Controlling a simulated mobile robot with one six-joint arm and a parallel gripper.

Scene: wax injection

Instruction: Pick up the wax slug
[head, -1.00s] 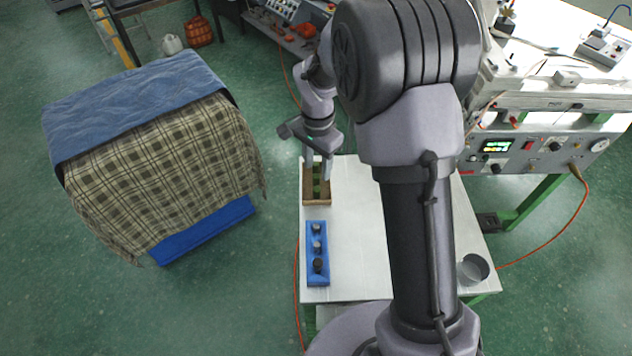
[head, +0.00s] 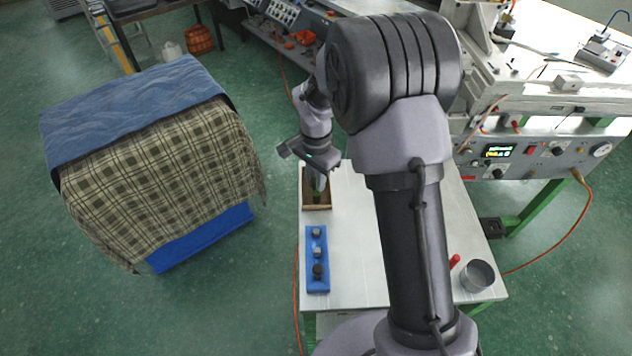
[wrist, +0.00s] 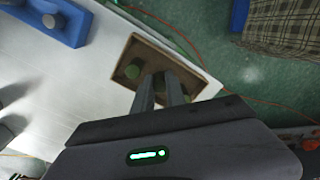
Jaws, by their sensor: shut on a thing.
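The brown tray (head: 316,208) stands at the far left of the white table, and it also shows in the wrist view (wrist: 205,85). My gripper (head: 319,186) points down into the tray, its fingers close together. In the wrist view my gripper (wrist: 162,86) is shut on a wax slug, which the fingers mostly hide. Another green wax slug (wrist: 132,71) stands in the tray to the left of the fingers. I cannot tell whether the held slug is clear of the tray floor.
A blue holder (head: 309,279) with dark and grey round pieces stands nearer on the table (head: 350,260). A grey metal cup (head: 477,275) and a red object (head: 455,261) are at the right. The control machine (head: 545,155) stands behind. A cloth-covered stand (head: 160,160) is to the left.

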